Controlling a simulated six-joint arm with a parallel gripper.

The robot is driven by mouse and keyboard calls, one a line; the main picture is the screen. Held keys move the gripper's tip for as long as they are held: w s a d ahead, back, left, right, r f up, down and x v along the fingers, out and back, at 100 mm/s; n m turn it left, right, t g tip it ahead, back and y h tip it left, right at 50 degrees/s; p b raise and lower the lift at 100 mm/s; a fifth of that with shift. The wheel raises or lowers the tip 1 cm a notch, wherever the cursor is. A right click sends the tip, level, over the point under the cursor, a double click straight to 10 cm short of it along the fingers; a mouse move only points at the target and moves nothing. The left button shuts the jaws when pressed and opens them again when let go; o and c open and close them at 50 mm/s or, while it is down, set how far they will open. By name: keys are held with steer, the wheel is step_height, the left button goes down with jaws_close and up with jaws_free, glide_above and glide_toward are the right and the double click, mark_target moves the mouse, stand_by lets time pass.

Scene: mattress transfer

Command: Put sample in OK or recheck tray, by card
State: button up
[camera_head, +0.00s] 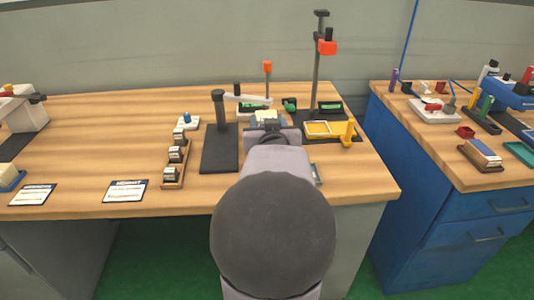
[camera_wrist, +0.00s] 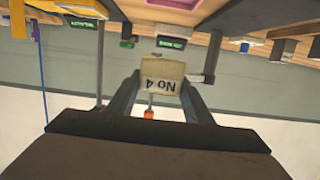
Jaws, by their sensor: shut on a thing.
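My gripper (camera_head: 267,126) is over the back middle of the wooden bench, with my own arm covering much of the view below it. Its fingers (camera_wrist: 160,95) are shut on a beige block-shaped sample (camera_wrist: 162,76), which reads "No 4" upside down in the wrist view. The sample's pale top (camera_head: 266,116) shows just beyond the gripper in the head view. Two white cards with dark headers, a left card (camera_head: 32,195) and a right card (camera_head: 125,191), lie at the bench's front left; their print is too small to read. I cannot tell which trays are OK and recheck.
A wooden rack (camera_head: 166,184) with several dark blocks stands left of a black-based stand (camera_head: 219,148). A tall post (camera_head: 316,75) with an orange part rises behind a yellow-framed tray (camera_head: 322,134). A blue cabinet (camera_head: 430,165) stands right. The bench's left middle is clear.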

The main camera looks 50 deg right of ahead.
steer(key=shift+f+b, duration=1)
steer(key=shift+f, duration=3.55)
steer(key=shift+f, duration=0.15)
steer(key=o, duration=1.1)
